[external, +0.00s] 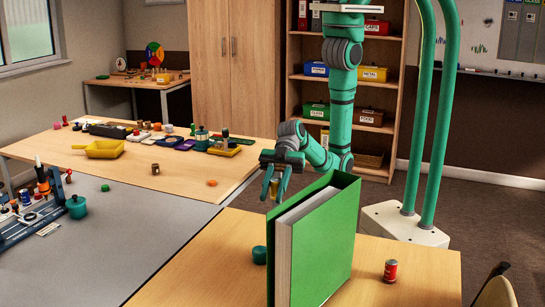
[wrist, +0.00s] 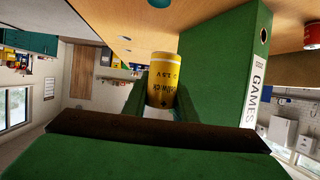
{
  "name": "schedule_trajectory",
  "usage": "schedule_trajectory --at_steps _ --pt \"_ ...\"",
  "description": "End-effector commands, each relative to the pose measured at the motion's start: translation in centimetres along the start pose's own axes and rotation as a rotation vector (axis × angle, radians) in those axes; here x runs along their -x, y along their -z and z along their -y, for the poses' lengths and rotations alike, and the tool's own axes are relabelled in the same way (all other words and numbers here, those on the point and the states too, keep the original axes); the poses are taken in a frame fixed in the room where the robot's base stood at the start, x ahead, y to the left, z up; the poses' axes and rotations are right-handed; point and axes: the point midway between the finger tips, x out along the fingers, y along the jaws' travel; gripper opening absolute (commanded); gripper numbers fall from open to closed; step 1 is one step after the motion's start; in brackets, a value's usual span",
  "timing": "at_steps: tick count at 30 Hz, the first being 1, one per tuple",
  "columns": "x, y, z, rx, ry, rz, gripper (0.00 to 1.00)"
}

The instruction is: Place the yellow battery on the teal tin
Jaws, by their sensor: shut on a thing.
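The yellow battery (wrist: 163,80) is held upright-looking between the fingers of my gripper (wrist: 160,100) in the wrist view. In the external view my gripper (external: 275,184) is above the near wooden table, beside the green binder, with the battery (external: 274,188) small between its fingers. A small teal tin (external: 259,254) stands on the near table, left of the binder, below my gripper and apart from it; the binder's edge partly covers it. A teal round thing at the top edge of the wrist view (wrist: 158,3) looks like this tin, mostly cut off.
The tall green binder (external: 325,240) stands close to my gripper and the tin. A red can (external: 390,270) stands right of it. A teal lidded pot (external: 76,206) is on the grey table. A yellow tray (external: 98,149) and several small things crowd the far table. The near table's left part is clear.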

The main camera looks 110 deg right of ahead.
Motion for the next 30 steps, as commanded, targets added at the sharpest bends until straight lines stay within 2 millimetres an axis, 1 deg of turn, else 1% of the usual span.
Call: schedule_trajectory --at_steps 1,4,6,8,11,21,24,27,30 --pt "1.3 0.0 0.6 0.003 0.007 -0.001 0.00" --pt "3.0 0.1 1.5 0.009 0.020 -0.001 0.00" --pt "3.5 0.1 1.8 0.012 0.025 -0.001 0.00" --pt "3.3 0.1 1.8 0.013 0.027 -0.001 0.00" --pt "1.7 0.1 1.4 0.014 0.029 0.000 0.00" --pt "-6.0 -0.1 -0.5 0.015 0.029 -0.001 0.00" --pt "-7.9 -1.6 -0.9 0.013 0.029 0.003 0.00" --pt "-9.6 -2.4 -1.3 0.014 0.028 0.000 0.00" --pt "-10.8 -3.1 -1.6 0.013 0.028 0.000 0.00"
